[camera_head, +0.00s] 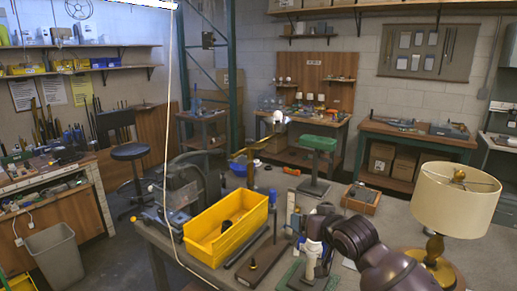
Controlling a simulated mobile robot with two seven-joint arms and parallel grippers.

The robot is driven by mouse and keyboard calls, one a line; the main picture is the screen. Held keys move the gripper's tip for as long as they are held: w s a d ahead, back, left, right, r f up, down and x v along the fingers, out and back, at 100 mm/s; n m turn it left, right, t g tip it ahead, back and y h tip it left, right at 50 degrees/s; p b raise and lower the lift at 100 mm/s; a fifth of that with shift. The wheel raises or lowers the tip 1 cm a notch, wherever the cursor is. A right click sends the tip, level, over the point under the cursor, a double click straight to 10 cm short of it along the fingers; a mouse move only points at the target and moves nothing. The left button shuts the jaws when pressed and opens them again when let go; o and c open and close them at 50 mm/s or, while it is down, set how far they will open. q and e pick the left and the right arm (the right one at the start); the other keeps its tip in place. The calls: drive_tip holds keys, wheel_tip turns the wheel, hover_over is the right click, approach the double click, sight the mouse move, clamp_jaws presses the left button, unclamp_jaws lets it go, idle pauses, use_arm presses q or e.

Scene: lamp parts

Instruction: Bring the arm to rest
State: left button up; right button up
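My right arm, dark purple, comes in from the lower right over the workbench. The end of my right gripper (313,250) is near the bench's front middle, beside small white and dark parts, and its fingers are too small and covered to read. A white piece shows at that spot; I cannot tell if it is held. A table lamp with a cream shade (455,205) and a brass base (436,262) stands upright at the right, behind and beside my arm. My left arm and gripper are not in view.
A yellow bin (205,242) with a dark item inside stands on the bench at the left. A dark rod on a flat base (255,268), a green-topped stand (318,145) and a small wooden tray (360,198) are nearby. A thin pale cord (169,100) hangs at the left.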

drive_tip(key=s+d+f+h, duration=0.1)
drive_tip(key=s+d+f, duration=0.4)
drive_tip(key=s+f, duration=0.5)
drive_tip(key=s+d+f+h+b, duration=0.1)
drive_tip(key=s+d+f, duration=0.3)
drive_tip(key=s+f, duration=0.6)
drive_tip(key=s+d+f+m+h+b, duration=0.1)
drive_tip(key=s+d+f+h, duration=0.2)
drive_tip(key=s+f, duration=0.7)
drive_tip(key=s+d, duration=0.2)
drive_tip(key=s, duration=0.2)
drive_tip(key=shift+d+f+g, duration=0.25)
drive_tip(key=shift+d+g, duration=0.05)
drive_tip(key=shift+g, duration=0.1)
drive_tip(key=shift+a, duration=0.1)
